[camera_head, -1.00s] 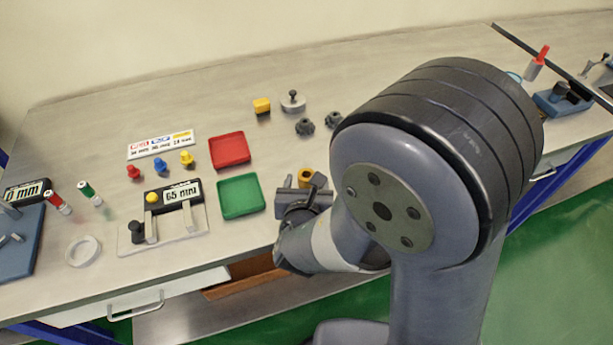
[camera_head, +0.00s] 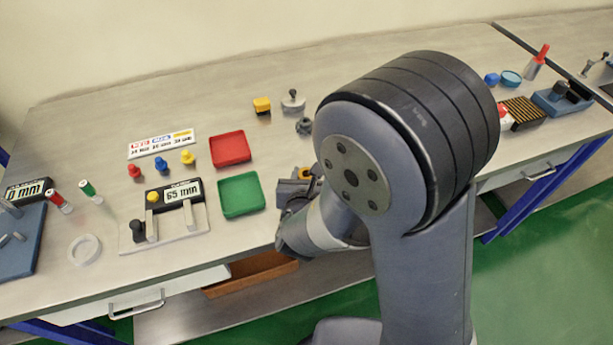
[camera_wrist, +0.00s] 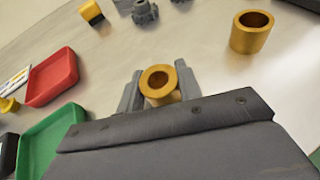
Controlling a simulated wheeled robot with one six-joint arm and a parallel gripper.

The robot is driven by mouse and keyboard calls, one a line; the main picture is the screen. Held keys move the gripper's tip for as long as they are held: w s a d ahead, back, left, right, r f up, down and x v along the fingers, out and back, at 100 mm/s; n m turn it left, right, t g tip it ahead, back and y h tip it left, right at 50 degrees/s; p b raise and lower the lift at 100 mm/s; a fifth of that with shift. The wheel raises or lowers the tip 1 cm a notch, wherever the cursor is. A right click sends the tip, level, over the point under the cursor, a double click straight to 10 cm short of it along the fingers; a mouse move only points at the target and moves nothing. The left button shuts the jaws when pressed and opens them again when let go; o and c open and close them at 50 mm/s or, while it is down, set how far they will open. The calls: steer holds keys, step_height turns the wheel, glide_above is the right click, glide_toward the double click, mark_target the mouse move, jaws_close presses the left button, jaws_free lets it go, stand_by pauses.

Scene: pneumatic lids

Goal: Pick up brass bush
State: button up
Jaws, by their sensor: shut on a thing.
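A brass bush (camera_wrist: 160,82), a short golden ring with an open bore, sits between the two grey fingers of my gripper (camera_wrist: 160,90) in the wrist view. The fingers are shut on its sides. In the head view my gripper (camera_head: 298,187) is at the front of the bench, right of the green tray, and only a sliver of the held bush shows. Whether the bush is clear of the bench, I cannot tell. A second, wider brass bush (camera_wrist: 250,34) stands upright on the bench to the upper right in the wrist view; my arm hides it in the head view.
A green tray (camera_head: 241,212) and a red tray (camera_head: 230,163) lie left of my gripper. A dark knobbed part (camera_head: 304,126), a yellow block (camera_head: 262,105) and a grey knobbed weight (camera_head: 293,101) stand behind it. A gauge stand (camera_head: 196,221) is further left.

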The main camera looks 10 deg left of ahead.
steer(key=c, duration=0.4)
steer(key=shift+o, duration=0.2)
